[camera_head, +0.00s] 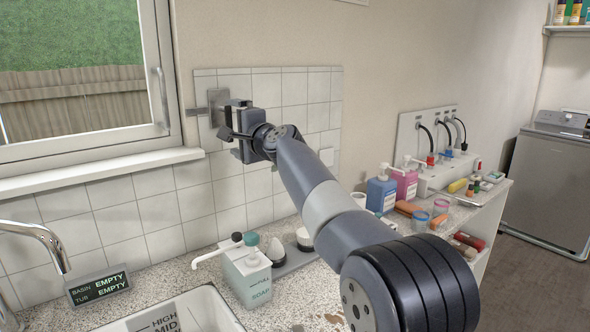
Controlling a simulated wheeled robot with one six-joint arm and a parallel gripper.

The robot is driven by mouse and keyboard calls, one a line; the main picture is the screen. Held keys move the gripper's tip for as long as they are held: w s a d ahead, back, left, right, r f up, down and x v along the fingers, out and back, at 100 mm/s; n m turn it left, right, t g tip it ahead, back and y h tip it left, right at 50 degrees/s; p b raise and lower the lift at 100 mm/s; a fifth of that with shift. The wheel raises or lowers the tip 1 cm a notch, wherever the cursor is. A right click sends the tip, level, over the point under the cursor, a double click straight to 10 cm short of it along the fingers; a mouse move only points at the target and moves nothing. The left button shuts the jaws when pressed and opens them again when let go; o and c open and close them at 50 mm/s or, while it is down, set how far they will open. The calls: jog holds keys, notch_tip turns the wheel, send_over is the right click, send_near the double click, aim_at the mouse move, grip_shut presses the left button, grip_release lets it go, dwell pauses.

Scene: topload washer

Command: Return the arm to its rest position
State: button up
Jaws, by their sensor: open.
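My arm reaches up and left from the lower right of the head camera view, stretched over the counter toward the tiled wall. My gripper (231,120) is at its far end, open, in front of a grey metal wall plate (216,104) beside the window. The gripper covers part of this plate. I cannot tell whether the fingers touch it. No held object shows between the fingers.
Below the arm stand a soap dispenser (247,277), a sink basin (207,308) and a sign reading EMPTY (98,288). Blue (381,193) and pink (404,182) bottles stand right of the arm. A window (75,75) is left; a grey topload washer (549,185) is far right.

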aim_at(228, 124)
jog(key=b+v, duration=0.3)
jog(key=v, duration=0.4)
jog(key=p+x, duration=0.5)
jog(key=x, duration=0.5)
jog(key=shift+r, duration=0.15)
jog(key=shift+w+a+r+m+p, duration=0.15)
jog(key=shift+a+m+p, duration=0.15)
jog(key=shift+p, duration=0.4)
jog(key=shift+s+a+r+m+p, duration=0.3)
jog(key=shift+r+m+p, duration=0.3)
jog(key=shift+m+p, duration=1.8)
jog(key=shift+s+a+r+m+p, duration=0.25)
jog(key=shift+r+m+p, duration=0.75)
jog(key=shift+m, duration=2.4)
jog(key=shift+s+a+r+m+p, duration=0.2)
jog(key=shift+s+a+m+p, duration=0.1)
jog(key=shift+m+p, duration=2.3)
jog(key=shift+s+b, duration=0.1)
jog(key=shift+b, duration=0.35)
